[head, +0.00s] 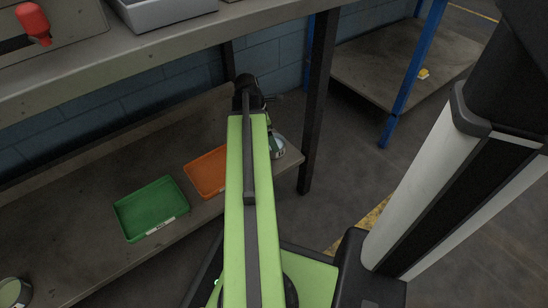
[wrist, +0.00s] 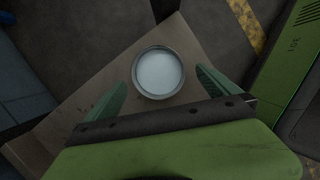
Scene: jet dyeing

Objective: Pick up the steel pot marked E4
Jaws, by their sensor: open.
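A round steel pot (wrist: 158,74) with a pale, smooth inside stands near the corner of the lower shelf. In the head view only part of this pot (head: 279,148) shows, beside the end of my arm. No marking on it can be read. My gripper (wrist: 161,78) is open, with one green finger to the left of the pot and one to the right in the wrist view. The pot lies between and slightly beyond the fingertips. I cannot tell how high the fingers are above it. My arm hides much of the gripper in the head view.
An orange tray (head: 205,176) and a green tray (head: 152,208) lie on the lower shelf (head: 95,221), left of my arm. Another round pot (head: 14,291) is at the lower left. The upper shelf (head: 150,48) overhangs, and a dark post (head: 318,105) stands close right.

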